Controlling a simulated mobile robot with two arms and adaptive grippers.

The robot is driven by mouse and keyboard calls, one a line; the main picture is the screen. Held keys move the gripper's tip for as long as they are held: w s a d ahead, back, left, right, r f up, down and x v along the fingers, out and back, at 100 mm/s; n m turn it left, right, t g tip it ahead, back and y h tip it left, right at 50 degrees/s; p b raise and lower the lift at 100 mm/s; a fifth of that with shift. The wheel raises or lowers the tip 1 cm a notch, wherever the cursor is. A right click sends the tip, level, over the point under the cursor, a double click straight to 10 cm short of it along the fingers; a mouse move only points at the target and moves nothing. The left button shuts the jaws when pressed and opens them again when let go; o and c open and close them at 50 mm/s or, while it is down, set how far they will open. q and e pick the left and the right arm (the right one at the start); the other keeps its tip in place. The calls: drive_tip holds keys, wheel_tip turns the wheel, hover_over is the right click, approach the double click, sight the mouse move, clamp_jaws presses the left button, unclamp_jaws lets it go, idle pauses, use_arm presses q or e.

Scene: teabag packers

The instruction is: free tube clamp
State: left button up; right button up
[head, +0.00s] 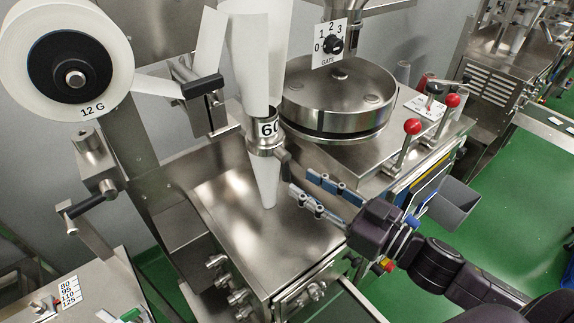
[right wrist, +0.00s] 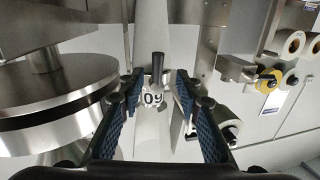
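The tube clamp (head: 264,142) is a metal collar around the white forming tube, with a "60" label and a dark lever handle (head: 284,162). My right gripper (head: 301,184) is open, its blue-padded fingers pointing at the clamp from the lower right, tips close to the handle. In the right wrist view, the dark handle (right wrist: 158,66) and the upside-down label (right wrist: 152,98) appear between the open fingers (right wrist: 156,88). Nothing is held. I cannot tell whether a finger touches the handle. My left gripper is not in view.
A round steel drum (head: 338,95) stands behind the clamp. Red-knobbed levers (head: 412,127) are at its right. A steel cabinet top (head: 235,220) lies below the tube. A film roll marked 12 G (head: 115,75) is at upper left. A grey bin (head: 450,203) hangs at right.

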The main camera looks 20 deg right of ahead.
sight(290, 175)
drive_tip(key=p+x, duration=0.1)
drive_tip(key=x, duration=0.4)
drive_tip(key=shift+w+p, duration=0.35)
drive_tip(key=shift+w, duration=0.05)
drive_tip(key=shift+w+a, duration=0.2)
drive_tip(key=shift+w, duration=0.1)
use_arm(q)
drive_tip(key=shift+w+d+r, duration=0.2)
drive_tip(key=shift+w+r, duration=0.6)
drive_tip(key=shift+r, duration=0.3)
use_arm(e)
drive_tip(key=shift+w+f, duration=0.1)
clamp_jaws()
